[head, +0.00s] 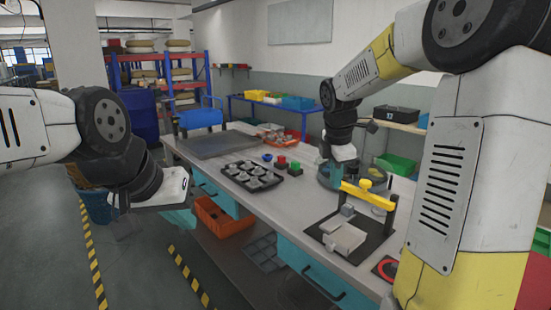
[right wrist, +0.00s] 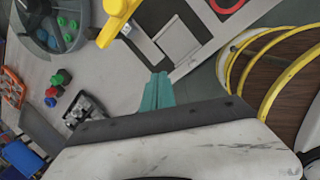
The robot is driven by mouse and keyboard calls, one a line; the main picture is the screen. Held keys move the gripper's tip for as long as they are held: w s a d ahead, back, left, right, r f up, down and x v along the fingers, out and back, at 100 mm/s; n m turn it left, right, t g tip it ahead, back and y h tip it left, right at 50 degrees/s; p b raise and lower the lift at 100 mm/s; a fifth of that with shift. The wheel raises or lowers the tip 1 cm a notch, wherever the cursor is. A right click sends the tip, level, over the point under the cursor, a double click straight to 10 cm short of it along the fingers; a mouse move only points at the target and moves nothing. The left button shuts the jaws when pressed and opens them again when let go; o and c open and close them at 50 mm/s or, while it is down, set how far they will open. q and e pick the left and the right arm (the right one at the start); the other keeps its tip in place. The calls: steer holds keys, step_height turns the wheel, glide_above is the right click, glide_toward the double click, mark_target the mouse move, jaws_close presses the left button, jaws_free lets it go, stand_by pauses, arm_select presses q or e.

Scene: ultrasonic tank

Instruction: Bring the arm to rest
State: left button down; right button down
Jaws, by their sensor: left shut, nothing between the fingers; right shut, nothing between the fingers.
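My right arm reaches in from the right in the head view. Its gripper (head: 337,172) is over the workbench (head: 222,182), near a round grey basin (head: 322,182) and a yellow-handled fixture (head: 367,193). The right wrist view shows its teal fingers (right wrist: 157,92) together and empty, with the bench below. My left gripper (head: 181,219) hangs at the left, beside the bench's front side and over the floor. Its teal fingers are partly hidden by the white hand, and it holds nothing. In the right wrist view the basin (right wrist: 42,38) has several green round spots in it.
A black tray (head: 275,181) of metal parts, red and green buttons (head: 281,162) and a red ring (head: 386,268) occupy the bench. A grey flat plate (head: 215,143) lies at its far left end. An orange bin (head: 222,216) sits below. Floor at left is mostly clear.

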steer(key=s+a+r+m+t+y, duration=0.1)
steer(key=s+a+r+m, duration=0.1)
steer(key=s+m, duration=0.7)
steer(key=s+a+r+m+t+y, duration=0.2)
steer(key=s+m, duration=0.7)
steer(key=s, duration=0.5)
steer(key=shift+a+m, duration=0.4)
steer(key=shift+a, duration=0.35)
steer(key=shift+r, duration=0.1)
